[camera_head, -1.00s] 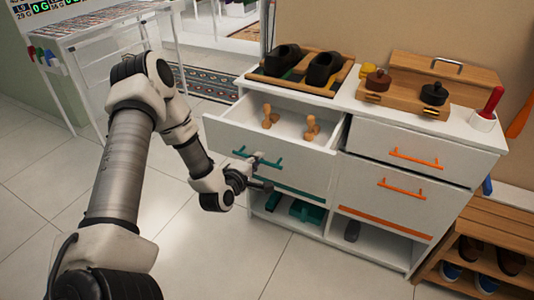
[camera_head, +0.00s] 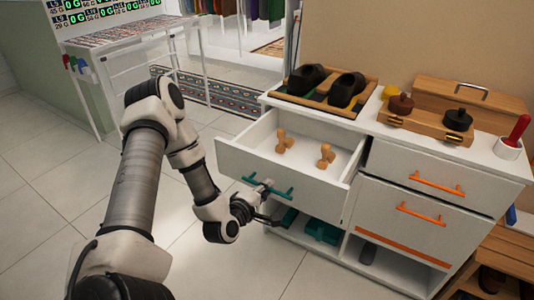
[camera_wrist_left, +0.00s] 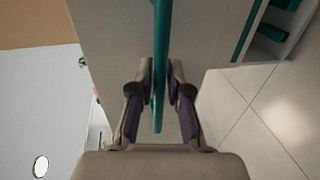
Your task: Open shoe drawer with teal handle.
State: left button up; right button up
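The white shoe drawer (camera_head: 235,160) with the teal handle (camera_head: 283,193) is at the upper left of the white cabinet and stands pulled out. Two wooden shoe trees (camera_head: 326,155) show inside it. My left gripper (camera_head: 264,189) is at the handle in front of the drawer. In the left wrist view, the teal handle (camera_wrist_left: 161,60) runs between the two fingers of my left gripper (camera_wrist_left: 160,82), which are closed around it. My right gripper is not in view.
Dark shoes (camera_head: 346,89) lie in a wooden tray on the cabinet top, beside a wooden box (camera_head: 427,121) and a red-handled brush (camera_head: 518,128). Orange-handled drawers (camera_head: 405,227) are at right. Teal shoes (camera_head: 322,231) lie on the open shelf below. Tiled floor at left is clear.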

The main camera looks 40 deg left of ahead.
pick_arm(q)
jog(key=shift+o, duration=0.5)
jog(key=v, duration=0.7)
jog(key=shift+s, duration=0.2)
